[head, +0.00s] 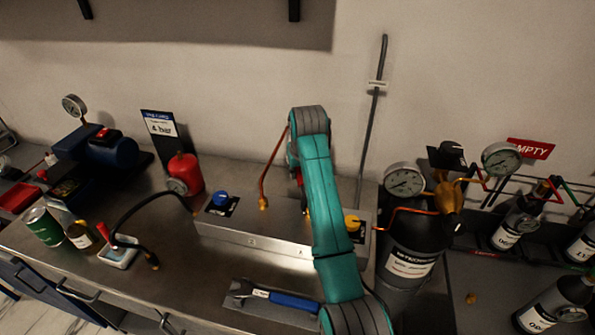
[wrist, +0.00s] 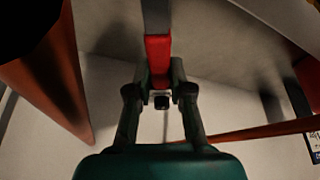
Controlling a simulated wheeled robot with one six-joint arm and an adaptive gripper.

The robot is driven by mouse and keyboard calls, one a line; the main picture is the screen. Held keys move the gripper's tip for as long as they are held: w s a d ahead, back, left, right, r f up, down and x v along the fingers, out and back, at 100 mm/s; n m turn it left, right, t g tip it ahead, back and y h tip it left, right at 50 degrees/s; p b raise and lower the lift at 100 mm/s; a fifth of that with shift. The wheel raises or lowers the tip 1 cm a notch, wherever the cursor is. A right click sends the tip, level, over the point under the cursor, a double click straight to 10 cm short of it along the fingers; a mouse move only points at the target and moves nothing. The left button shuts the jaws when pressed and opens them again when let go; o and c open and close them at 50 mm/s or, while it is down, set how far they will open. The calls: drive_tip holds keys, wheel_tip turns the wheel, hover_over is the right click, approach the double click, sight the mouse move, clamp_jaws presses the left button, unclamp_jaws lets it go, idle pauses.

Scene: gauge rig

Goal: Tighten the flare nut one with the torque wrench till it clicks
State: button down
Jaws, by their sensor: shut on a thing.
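In the wrist view my gripper (wrist: 159,92) is shut on a red handle (wrist: 158,55) with a grey bar beyond it, which looks like the torque wrench. The bar's far end is out of view. In the head view my arm hides my gripper and most of this tool; a little red (head: 298,178) shows beside the arm. A bent copper tube with a brass flare nut (head: 263,204) stands at the steel block (head: 250,235), left of my arm. I cannot tell whether it is flare nut one, or whether the tool touches any nut.
A blue-handled wrench (head: 292,300) lies on a tray at the bench front. A blue knob (head: 221,198) and yellow knob (head: 352,222) sit on the block. A dark cylinder (head: 410,240) with a gauge (head: 404,180) stands right. Copper tube (wrist: 50,85) is close at left in the wrist view.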

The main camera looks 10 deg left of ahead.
drive_tip(key=shift+s+a+n+y, duration=0.3)
drive_tip(key=shift+s+a+n, duration=0.15)
drive_tip(key=shift+a+n, duration=0.45)
idle(0.6)
drive_tip(key=shift+w+a, duration=0.45)
drive_tip(key=shift+w, duration=0.25)
drive_tip(key=shift+w+a, duration=0.4)
drive_tip(key=shift+w, duration=0.25)
drive_tip(key=shift+w+a, duration=0.45)
drive_tip(key=shift+w, duration=0.25)
drive_tip(key=shift+r, duration=0.1)
drive_tip(key=shift+r, duration=2.15)
